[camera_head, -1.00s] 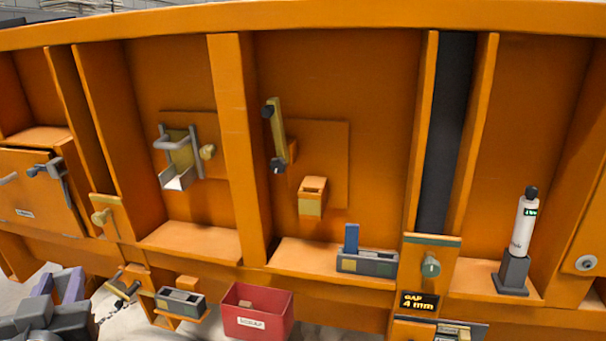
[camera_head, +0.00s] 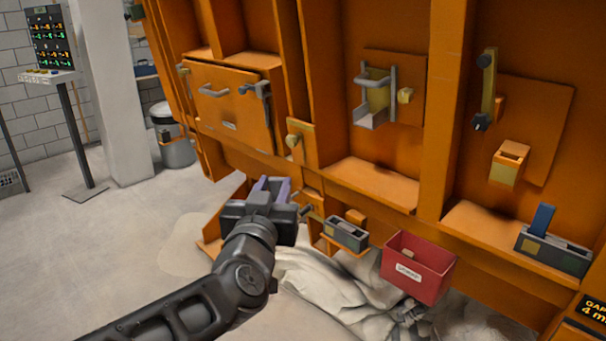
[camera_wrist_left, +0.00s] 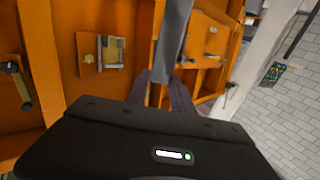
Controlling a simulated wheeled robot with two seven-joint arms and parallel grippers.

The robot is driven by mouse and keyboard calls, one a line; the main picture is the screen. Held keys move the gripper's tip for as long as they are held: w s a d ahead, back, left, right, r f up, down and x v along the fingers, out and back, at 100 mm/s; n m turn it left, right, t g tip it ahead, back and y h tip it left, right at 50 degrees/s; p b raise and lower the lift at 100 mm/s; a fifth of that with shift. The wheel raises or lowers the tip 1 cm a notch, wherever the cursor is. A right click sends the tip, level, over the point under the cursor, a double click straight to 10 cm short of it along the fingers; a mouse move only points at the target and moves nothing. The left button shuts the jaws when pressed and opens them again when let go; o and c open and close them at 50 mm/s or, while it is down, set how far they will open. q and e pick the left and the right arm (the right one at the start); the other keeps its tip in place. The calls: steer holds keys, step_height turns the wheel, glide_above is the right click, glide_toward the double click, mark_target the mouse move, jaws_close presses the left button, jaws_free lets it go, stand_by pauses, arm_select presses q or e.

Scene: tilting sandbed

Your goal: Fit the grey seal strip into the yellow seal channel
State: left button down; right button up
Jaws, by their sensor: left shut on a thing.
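My left gripper (camera_head: 272,186) reaches in from the bottom of the head view, in front of the lower orange wall. In the left wrist view its two purple-grey fingers (camera_wrist_left: 163,88) are shut on a long grey strip (camera_wrist_left: 173,40), which runs up past the top edge of that view. In the head view I cannot make the strip out; the gripper's body hides what is between the fingers. I cannot tell for sure which yellow part is the seal channel. My right gripper is not in view.
A red bin (camera_head: 415,272), a small grey box (camera_head: 346,234) and a yellow plate with a knob (camera_head: 299,143) are right of my gripper. A door with handles (camera_head: 228,112) is above. Crumpled pale cloth (camera_head: 325,285) lies below; clear floor (camera_head: 130,250) is at left.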

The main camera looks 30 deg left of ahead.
arm_select(q)
steer(key=w+d+f+m+h, duration=0.1)
steer(key=w+d+f+h, duration=0.1)
steer(key=w+f, duration=0.4)
steer(key=w+d+f+m+h, duration=0.3)
steer(key=w+d+f+h, duration=0.1)
steer(key=d+f+h, duration=0.1)
steer(key=w+d+f+m+h, duration=0.3)
steer(key=d+f+m+h, duration=0.1)
steer(key=d+f, duration=0.3)
steer(key=shift+w+d+f+t+h, duration=0.25)
steer(key=shift+w+d+t+h, duration=0.15)
steer(key=shift+d+h, duration=0.7)
steer(key=shift+d, duration=0.15)
